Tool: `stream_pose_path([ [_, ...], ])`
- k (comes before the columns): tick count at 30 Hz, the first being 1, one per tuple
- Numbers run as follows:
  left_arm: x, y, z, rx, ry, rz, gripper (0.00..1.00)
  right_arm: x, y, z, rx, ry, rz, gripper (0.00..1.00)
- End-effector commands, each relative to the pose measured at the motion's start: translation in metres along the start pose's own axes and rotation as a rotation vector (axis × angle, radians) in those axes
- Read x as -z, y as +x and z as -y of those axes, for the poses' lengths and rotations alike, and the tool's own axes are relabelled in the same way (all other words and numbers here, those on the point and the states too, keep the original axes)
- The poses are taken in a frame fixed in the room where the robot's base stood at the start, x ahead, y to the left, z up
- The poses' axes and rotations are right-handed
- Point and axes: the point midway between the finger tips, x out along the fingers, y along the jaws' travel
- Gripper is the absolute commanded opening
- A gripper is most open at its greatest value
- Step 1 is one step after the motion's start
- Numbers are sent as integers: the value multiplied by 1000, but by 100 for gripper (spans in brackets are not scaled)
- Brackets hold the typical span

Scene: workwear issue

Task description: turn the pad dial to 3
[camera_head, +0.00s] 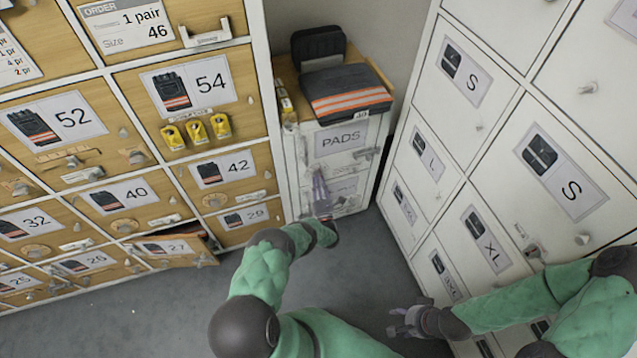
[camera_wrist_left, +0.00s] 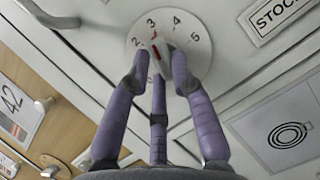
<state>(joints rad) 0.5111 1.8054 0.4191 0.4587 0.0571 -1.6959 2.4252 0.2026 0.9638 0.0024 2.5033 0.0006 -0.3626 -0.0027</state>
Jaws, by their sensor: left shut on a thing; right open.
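In the head view the left gripper (camera_head: 320,190) is at the front of the white cabinet labelled PADS (camera_head: 341,140), and hides the dial there. My right gripper (camera_head: 405,322) is open and empty, low over the floor in front of the right lockers.
A folded dark garment with orange stripes (camera_head: 346,92) lies on the pads cabinet. White lockers (camera_head: 490,150) stand close on the right. Wooden lockers (camera_head: 90,150) fill the left, with door 27 (camera_head: 178,248) ajar. Grey floor (camera_head: 340,262) is clear between them.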

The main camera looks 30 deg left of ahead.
Motion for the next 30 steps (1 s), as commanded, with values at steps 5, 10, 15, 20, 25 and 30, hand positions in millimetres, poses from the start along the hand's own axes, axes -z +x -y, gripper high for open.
stream_pose_path([
  [5, 1, -1, 0, 2, 1, -5, 0, 0, 0, 0, 0, 0, 0, 51],
  [10, 1, -1, 0, 2, 2, -4, 48, 0, 0, 0, 0, 0, 0, 51],
  [15, 1, 0, 0, 1, 2, -2, 48, 0, 0, 0, 0, 0, 0, 51],
  [20, 0, -2, 0, 1, 2, -2, 48, 0, 0, 0, 0, 0, 0, 51],
  [25, 1, -17, 1, 4, 2, -4, 48, 0, 0, 0, 0, 0, 0, 51],
  [30, 1, -48, 1, 4, 2, -4, 48, 0, 0, 0, 0, 0, 0, 51],
])
